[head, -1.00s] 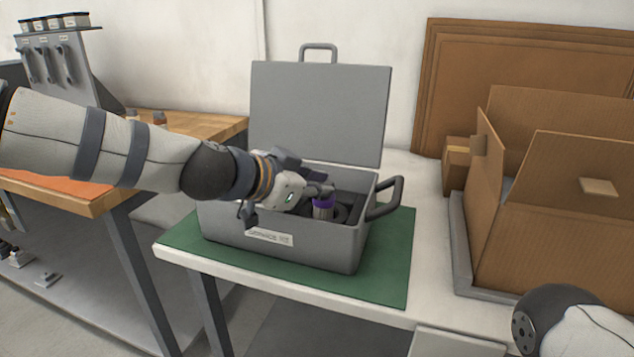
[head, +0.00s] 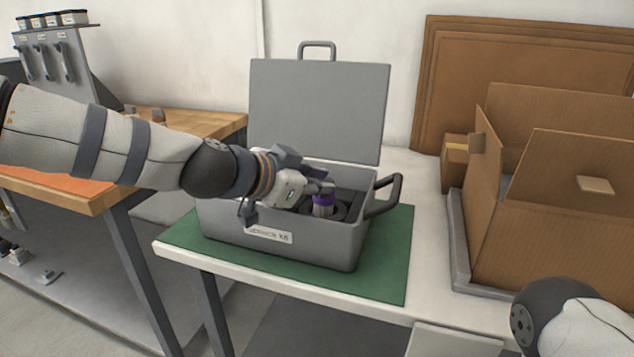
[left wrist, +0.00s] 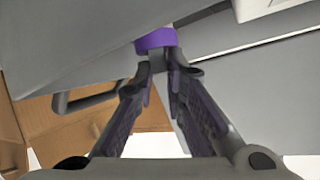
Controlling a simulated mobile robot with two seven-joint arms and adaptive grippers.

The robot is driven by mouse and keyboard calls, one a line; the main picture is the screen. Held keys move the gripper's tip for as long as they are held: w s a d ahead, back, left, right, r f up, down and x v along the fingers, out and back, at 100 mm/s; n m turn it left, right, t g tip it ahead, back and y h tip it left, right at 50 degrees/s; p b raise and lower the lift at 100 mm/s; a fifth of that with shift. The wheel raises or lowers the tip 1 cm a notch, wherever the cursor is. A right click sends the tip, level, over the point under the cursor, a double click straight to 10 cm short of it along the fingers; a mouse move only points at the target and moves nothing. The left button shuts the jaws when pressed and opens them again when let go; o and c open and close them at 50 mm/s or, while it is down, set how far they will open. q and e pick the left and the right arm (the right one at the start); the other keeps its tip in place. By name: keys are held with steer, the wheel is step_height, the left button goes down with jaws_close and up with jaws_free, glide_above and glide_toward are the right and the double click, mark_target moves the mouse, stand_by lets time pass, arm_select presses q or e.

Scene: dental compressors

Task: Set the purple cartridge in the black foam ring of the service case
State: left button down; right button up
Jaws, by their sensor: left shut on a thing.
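The purple cartridge (head: 323,199) has a purple cap and a pale body. It is upright inside the open grey service case (head: 285,243), with its lower end at the black foam ring (head: 341,212). I cannot tell how deep it is seated. My left gripper (head: 326,187) reaches over the case's left side and is shut on the cartridge near its top. In the left wrist view, the purple cap (left wrist: 157,40) shows just beyond the closed fingertips (left wrist: 160,62). My right gripper is out of view.
The case's raised lid (head: 320,110) stands behind, and its black handle (head: 385,197) sticks out on the right. The case rests on a green mat (head: 385,265). An open cardboard box (head: 550,210) stands to the right. A wooden bench (head: 190,125) is at the left.

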arm_select(q)
steer(key=shift+r, duration=0.1)
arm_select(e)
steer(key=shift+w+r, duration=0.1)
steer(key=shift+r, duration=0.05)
arm_select(q)
steer(key=shift+f, duration=0.55)
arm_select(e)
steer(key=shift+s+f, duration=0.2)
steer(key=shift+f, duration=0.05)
arm_select(q)
steer(key=c, duration=1.9)
jaws_free()
steer(key=shift+s, duration=0.1)
steer(key=p+v, duration=0.4)
steer(key=v, duration=0.7)
steer(key=shift+p, duration=0.3)
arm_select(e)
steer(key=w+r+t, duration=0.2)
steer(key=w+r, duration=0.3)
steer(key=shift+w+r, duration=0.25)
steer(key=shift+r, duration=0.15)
